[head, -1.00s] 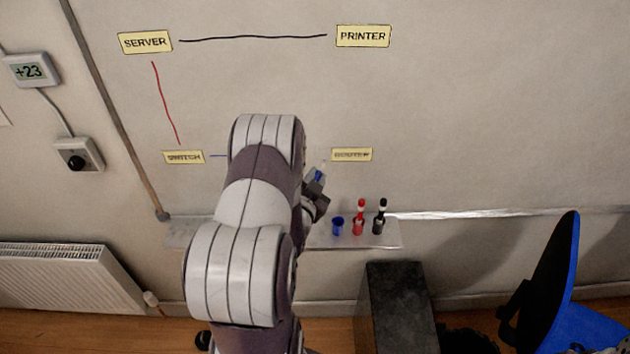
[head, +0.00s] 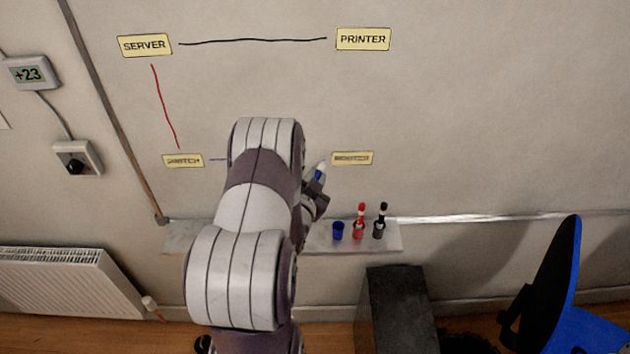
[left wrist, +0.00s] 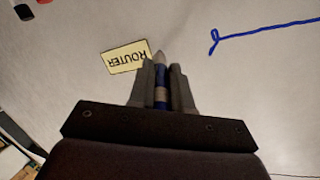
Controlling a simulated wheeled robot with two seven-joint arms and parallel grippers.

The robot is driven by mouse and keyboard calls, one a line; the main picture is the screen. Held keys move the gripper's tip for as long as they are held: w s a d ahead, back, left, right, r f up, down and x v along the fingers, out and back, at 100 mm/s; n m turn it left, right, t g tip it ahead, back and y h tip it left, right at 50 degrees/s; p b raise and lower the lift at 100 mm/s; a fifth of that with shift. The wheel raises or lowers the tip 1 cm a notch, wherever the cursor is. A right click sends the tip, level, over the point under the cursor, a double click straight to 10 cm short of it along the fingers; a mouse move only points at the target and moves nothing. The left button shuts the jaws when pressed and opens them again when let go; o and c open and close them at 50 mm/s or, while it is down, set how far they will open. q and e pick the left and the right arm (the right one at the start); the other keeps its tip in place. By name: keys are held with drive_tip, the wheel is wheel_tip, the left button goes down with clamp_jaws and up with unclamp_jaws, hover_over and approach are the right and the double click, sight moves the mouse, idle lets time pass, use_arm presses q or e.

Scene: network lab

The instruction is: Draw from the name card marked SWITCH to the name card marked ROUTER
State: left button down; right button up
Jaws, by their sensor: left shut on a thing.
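The yellow SWITCH card (head: 183,160) is on the wall at left. The ROUTER card (head: 352,158) is at right and shows upside down in the left wrist view (left wrist: 125,58). My left gripper (head: 317,184) is shut on a blue marker (left wrist: 161,88), whose pale tip lies beside the ROUTER card. I cannot tell whether the tip touches the wall. A blue line (left wrist: 270,31) ends in a small hook, apart from the ROUTER card. In the head view a short piece of it (head: 218,159) shows beside SWITCH; my arm hides the rest. My right gripper is out of view.
Above, a black line (head: 255,40) joins SERVER (head: 144,45) and PRINTER (head: 363,39). A red line (head: 165,105) runs from SERVER towards SWITCH.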

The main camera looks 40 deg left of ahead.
use_arm(q)
drive_tip(key=shift+w+a, duration=0.25)
drive_tip(key=shift+w, duration=0.05)
drive_tip(key=shift+s+a, duration=0.2)
drive_tip(key=shift+a, duration=0.05)
drive_tip(key=shift+s+a+b, duration=2.25)
drive_tip(key=shift+s+a, duration=7.3)
drive_tip(key=shift+a, duration=1.6)
drive_tip(key=s+d+p, duration=0.1)
drive_tip(key=s+d, duration=0.3)
drive_tip(key=shift+s, duration=0.25)
drive_tip(key=shift+s+d+p, duration=0.4)
drive_tip(key=shift+s+d, duration=0.6)
drive_tip(key=shift+s, duration=0.15)
